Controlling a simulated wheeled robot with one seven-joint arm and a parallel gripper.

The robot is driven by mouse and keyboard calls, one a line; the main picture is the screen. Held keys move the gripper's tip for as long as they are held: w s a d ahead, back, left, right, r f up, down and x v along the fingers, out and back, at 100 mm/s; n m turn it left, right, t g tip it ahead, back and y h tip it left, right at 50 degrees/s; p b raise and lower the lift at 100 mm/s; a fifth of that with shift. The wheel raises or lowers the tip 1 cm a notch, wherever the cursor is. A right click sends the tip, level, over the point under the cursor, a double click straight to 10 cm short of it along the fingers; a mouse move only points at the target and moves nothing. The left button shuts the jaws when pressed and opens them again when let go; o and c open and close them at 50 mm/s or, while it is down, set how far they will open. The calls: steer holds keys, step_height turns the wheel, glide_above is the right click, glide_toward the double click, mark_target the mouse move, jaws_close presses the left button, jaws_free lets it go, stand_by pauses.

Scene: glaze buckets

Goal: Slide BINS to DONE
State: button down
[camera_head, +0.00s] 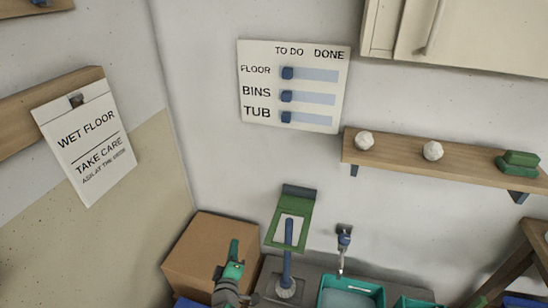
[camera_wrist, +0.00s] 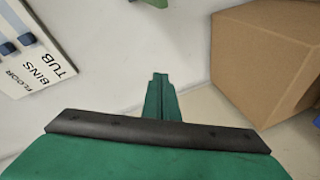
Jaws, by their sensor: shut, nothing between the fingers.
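A white board (camera_head: 292,56) hangs on the back wall, headed TO DO on the left and DONE on the right. It has rows FLOOR, BINS and TUB, each with a pale blue track and a dark blue slider. The BINS slider (camera_head: 287,96) sits at the left end of its track (camera_head: 318,98), under TO DO. The FLOOR (camera_head: 288,73) and TUB (camera_head: 286,117) sliders are also at the left. My green gripper (camera_head: 235,249) is shut and empty, low and left of the board, apart from it. The wrist view shows the closed fingers (camera_wrist: 160,98) and part of the board (camera_wrist: 38,50).
A cardboard box (camera_head: 207,250) is behind my gripper. A green-framed panel (camera_head: 291,215) and blue post (camera_head: 288,250) stand right of it. A wooden shelf (camera_head: 470,165) is right of and below the board. A clipped sign (camera_head: 85,140) hangs left. The wall between gripper and board is bare.

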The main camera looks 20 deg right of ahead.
steer(key=w+d+r+h, duration=0.2)
steer(key=w+r, duration=0.4)
steer(key=r, duration=0.2)
steer(key=w+d+r+h, duration=0.2)
steer(key=w+d+r, duration=0.1)
steer(key=w+r, duration=0.45)
steer(key=w+d+r+g+h, duration=0.1)
steer(key=w+d+r+h, duration=0.1)
steer(key=r, duration=1)
steer(key=w+d+r+m+g+h, duration=0.1)
steer(key=w+d+r+g+h, duration=0.1)
steer(key=r, duration=1.1)
steer(key=shift+w+d+h, duration=0.15)
steer(key=shift+d+h, duration=0.25)
steer(key=shift+d, duration=0.2)
steer(key=shift+w, duration=0.15)
